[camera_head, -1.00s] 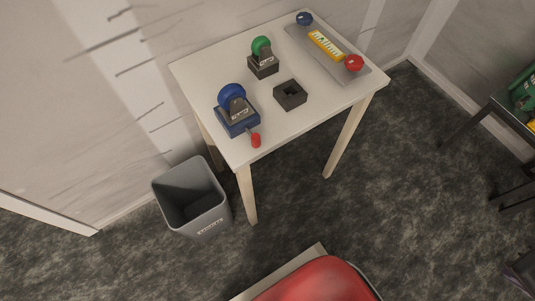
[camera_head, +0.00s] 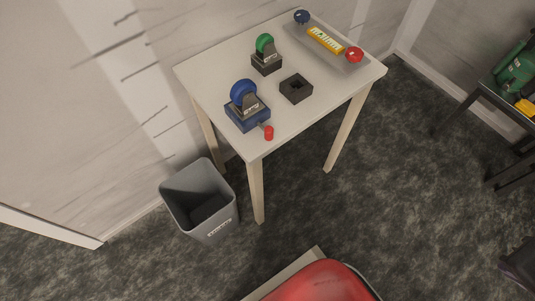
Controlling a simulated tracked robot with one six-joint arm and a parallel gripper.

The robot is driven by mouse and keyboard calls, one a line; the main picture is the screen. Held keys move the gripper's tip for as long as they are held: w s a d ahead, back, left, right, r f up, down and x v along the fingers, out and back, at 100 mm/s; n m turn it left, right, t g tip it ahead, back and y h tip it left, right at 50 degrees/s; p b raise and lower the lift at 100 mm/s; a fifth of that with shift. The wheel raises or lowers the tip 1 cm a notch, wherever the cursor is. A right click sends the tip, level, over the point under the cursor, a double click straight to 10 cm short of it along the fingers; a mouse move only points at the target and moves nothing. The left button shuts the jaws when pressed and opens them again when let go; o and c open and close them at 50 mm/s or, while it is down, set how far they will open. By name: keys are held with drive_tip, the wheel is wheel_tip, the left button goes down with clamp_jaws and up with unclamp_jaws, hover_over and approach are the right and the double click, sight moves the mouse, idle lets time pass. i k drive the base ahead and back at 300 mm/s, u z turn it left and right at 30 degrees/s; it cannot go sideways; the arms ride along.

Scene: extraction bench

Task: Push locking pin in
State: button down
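The likely locking pin is a small red knob (camera_head: 269,132) near the front left corner of the white table. It sticks out on a short stem from a blue base block (camera_head: 247,116). A grey bracket with a round blue part (camera_head: 243,92) stands in that block. How deep the pin sits is too small to tell. My gripper is not in the picture.
A green-topped dark block (camera_head: 266,62) and an empty dark square socket (camera_head: 295,88) are on the table (camera_head: 330,98). A grey bin (camera_head: 200,200) stands left.

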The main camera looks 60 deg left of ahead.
sight(269, 130)
drive_tip(key=u, duration=0.05)
drive_tip(key=k, duration=0.95)
drive_tip(key=u, duration=2.35)
drive_tip(key=i, duration=0.5)
drive_tip(key=u, duration=0.05)
